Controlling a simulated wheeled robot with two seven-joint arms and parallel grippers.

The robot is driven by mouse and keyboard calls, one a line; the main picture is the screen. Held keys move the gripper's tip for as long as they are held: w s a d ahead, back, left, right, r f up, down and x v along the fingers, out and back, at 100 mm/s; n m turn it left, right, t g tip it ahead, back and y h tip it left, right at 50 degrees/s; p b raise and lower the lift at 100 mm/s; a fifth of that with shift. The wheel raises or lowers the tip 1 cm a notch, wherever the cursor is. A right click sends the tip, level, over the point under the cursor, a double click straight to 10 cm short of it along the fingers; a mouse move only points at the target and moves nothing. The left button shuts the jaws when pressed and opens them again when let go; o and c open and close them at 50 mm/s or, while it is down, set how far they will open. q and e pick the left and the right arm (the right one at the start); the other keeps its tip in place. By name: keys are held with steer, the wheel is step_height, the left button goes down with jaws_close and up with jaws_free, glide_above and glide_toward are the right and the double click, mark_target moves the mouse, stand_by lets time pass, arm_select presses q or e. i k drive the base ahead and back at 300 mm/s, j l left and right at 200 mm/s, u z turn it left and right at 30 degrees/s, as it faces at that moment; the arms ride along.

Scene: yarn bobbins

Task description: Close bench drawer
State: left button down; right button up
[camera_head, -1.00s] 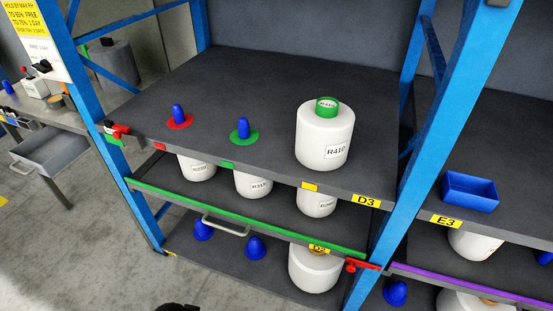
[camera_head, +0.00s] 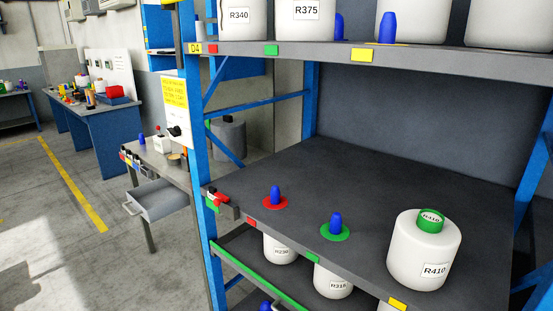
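The bench drawer (camera_head: 165,201) is a grey tray-like drawer with a handle on its left end. It is pulled out below the top of the small bench (camera_head: 158,158), left of the blue rack post. The drawer's inside looks empty. Neither of my grippers shows in the head view.
The rack's blue post (camera_head: 201,180) stands between the bench and the shelf (camera_head: 350,165). The shelf holds a white bobbin R410 (camera_head: 425,255) and two blue cones. A blue workbench (camera_head: 105,130) stands farther back left. The floor (camera_head: 60,240) left of the drawer is clear.

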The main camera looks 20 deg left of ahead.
mark_target(154, 200)
steer(key=u, duration=1.65)
